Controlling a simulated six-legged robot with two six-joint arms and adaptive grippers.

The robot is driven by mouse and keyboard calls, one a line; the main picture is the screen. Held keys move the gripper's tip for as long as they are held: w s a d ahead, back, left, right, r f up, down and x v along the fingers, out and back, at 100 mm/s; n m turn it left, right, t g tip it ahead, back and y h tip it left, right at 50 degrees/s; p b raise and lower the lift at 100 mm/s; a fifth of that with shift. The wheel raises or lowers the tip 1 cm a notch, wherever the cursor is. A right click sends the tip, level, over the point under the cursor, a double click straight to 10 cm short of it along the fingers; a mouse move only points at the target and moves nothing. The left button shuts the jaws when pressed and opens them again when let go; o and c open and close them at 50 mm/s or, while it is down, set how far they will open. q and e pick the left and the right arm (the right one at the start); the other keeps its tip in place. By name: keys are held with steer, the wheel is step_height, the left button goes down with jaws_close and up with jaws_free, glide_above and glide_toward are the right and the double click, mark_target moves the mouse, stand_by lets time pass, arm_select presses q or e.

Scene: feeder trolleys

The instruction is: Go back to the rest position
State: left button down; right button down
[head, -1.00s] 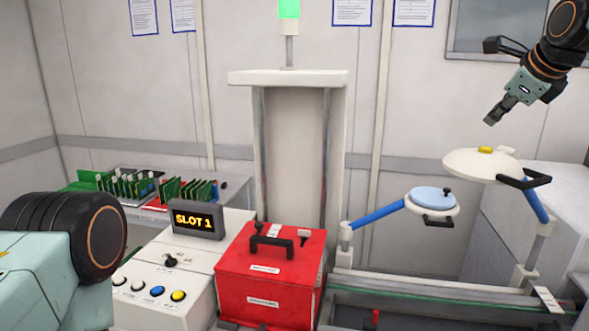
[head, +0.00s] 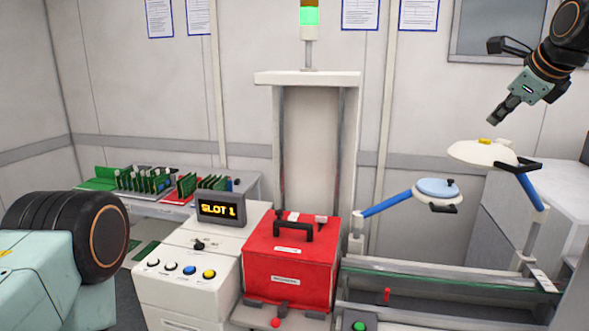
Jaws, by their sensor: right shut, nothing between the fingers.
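My right gripper (head: 502,110) hangs from the upper right of the head view, pointing down and left. Its fingers are shut with nothing between them. It is in the air above the cream round lamp head (head: 483,153), apart from it. My left arm shows only as a large link at the lower left; its gripper is out of the view.
A red box (head: 290,262) with a black handle stands in the middle, beside a white control panel with a SLOT 1 display (head: 221,209). A blue-topped disc (head: 437,189) sits on a blue arm. Green circuit boards (head: 187,186) stand on a table at the left.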

steer(key=w+a+f+n+t+b, duration=0.15)
steer(key=a+f+n, duration=0.25)
steer(key=f+n, duration=0.4)
steer(key=w+a+f+n+t+b, duration=0.15)
steer(key=a+f+n, duration=0.25)
steer(key=f+n, duration=0.4)
steer(key=s+a+f+n+g+b, duration=0.1)
steer(key=s+a+f+n+b, duration=0.15)
steer(key=f, duration=0.65)
steer(key=s+a+f+n+g+b, duration=0.15)
steer(key=s+f, duration=0.25)
steer(key=f, duration=0.4)
steer(key=s+a+f+n+g+b, duration=0.1)
steer(key=s+f+b, duration=0.15)
steer(key=f, duration=0.65)
steer(key=s+a+f+n+g+b, duration=0.1)
steer(key=s+f+b, duration=0.4)
steer(key=s+f, duration=0.8)
steer(key=s+a+f+n+g+b, duration=0.2)
steer(key=s+f+n+g+b, duration=0.1)
steer(key=s+f, duration=1)
steer(key=s+a+f+n+g+b, duration=0.2)
steer(key=s+f+g+b, duration=0.2)
steer(key=s+f, duration=0.9)
steer(key=s+b, duration=0.2)
steer(key=b, duration=0.1)
steer(key=shift+y+b, duration=0.3)
steer(key=shift+b, duration=0.1)
